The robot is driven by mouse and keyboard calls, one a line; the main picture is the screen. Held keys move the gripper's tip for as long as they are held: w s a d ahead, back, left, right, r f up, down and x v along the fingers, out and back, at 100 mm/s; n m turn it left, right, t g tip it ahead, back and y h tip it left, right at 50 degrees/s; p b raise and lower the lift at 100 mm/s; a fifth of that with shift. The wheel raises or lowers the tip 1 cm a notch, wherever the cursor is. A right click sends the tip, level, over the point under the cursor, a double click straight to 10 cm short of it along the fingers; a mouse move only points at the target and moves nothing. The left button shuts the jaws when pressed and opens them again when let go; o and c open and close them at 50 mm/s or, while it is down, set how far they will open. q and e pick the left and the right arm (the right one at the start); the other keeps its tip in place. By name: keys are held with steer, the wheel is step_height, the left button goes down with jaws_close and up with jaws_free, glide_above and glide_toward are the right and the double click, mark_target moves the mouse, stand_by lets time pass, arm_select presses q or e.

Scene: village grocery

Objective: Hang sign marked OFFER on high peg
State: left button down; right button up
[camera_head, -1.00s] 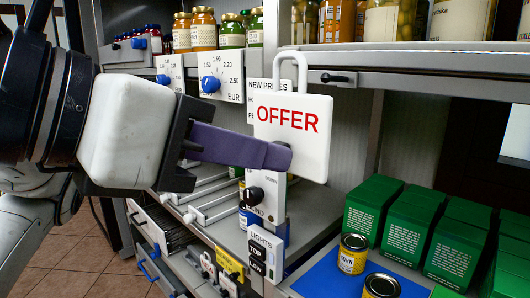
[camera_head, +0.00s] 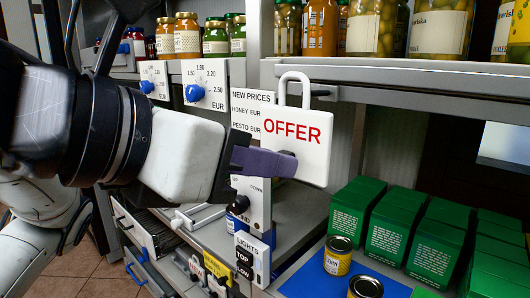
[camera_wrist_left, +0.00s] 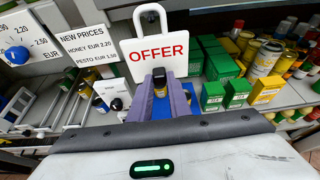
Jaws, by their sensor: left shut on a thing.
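The white sign marked OFFER (camera_head: 297,148) hangs upright in my left gripper (camera_head: 290,163), whose purple fingers are shut on its lower part. A white loop handle (camera_head: 293,76) rises from the sign's top edge. In the wrist view the sign (camera_wrist_left: 157,56) stands straight ahead, between and beyond the fingertips (camera_wrist_left: 160,84). A dark peg (camera_head: 320,93) on the upper shelf's front edge shows just right of the loop in the head view. The loop and the peg look apart, but the depth between them is hard to tell. My right gripper is not in view.
A NEW PRICES card (camera_head: 246,112) is behind the sign's left side. Jars (camera_head: 379,28) stand on the upper shelf (camera_head: 430,74). Green boxes (camera_head: 391,226) and yellow tins (camera_head: 338,255) stand below right.

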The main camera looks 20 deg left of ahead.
mark_target(288, 151)
arm_select(q)
steer(key=shift+r+x, duration=0.2)
steer(key=shift+x, duration=0.85)
steer(key=shift+w+d, duration=0.25)
steer(key=shift+w, duration=0.35)
steer(key=shift+w+d+b, duration=0.15)
steer(key=shift+w+b, duration=0.2)
steer(key=shift+w, duration=0.35)
steer(key=shift+w+d+f+p, duration=0.2)
steer(key=shift+w+f+p, duration=0.15)
steer(key=shift+w, duration=0.1)
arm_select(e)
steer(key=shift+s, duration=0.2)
arm_select(q)
steer(key=shift+f, duration=0.1)
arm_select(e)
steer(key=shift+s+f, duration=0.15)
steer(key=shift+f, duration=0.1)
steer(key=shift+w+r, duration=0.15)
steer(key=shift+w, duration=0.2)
